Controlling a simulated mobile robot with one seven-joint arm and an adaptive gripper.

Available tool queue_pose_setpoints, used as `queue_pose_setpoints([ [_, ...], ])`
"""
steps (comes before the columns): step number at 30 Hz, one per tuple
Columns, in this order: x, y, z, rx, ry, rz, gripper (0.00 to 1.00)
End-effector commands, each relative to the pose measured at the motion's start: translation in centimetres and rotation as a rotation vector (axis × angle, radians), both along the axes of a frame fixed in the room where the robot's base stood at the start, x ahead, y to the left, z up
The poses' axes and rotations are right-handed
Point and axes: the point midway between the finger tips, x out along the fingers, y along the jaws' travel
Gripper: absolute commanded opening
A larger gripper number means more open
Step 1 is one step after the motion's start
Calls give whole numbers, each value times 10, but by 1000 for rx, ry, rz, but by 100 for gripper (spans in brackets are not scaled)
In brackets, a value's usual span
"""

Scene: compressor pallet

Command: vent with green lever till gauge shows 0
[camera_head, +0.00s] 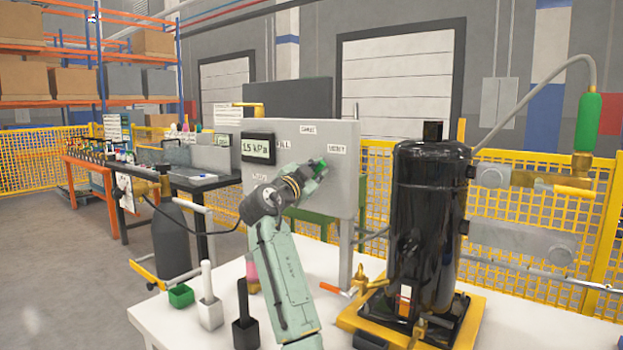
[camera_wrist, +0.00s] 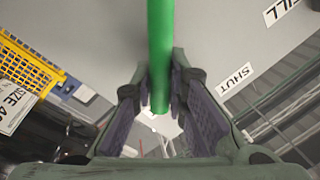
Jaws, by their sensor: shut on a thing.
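The green lever (camera_head: 319,165) is on the front of a grey panel (camera_head: 335,195). My gripper (camera_head: 307,181) is shut on the lever and hides most of it in the head view. In the wrist view the green lever (camera_wrist: 160,50) runs down between the two fingers of my gripper (camera_wrist: 161,88). A SHUT label (camera_wrist: 234,79) is on the panel to the right of the lever. The gauge (camera_head: 258,149) on the panel's upper left reads what looks like 15 kPa; I cannot tell whether there is a decimal point.
A black compressor (camera_head: 422,230) stands on a yellow pallet at the right of the white table (camera_head: 330,325). A hose with a green handle hangs upper right.

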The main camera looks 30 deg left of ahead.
Motion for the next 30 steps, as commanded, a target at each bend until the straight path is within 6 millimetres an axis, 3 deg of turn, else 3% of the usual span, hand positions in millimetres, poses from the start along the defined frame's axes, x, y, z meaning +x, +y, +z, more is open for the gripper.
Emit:
queue_pose_setpoints([
  [10,0,-10,-11,142,-11,-2,0],
  [26,0,-12,-10,166,-13,-2,0],
  [27,0,-12,-11,166,-13,-2,14],
  [30,0,-12,-10,165,-14,-2,21],
])
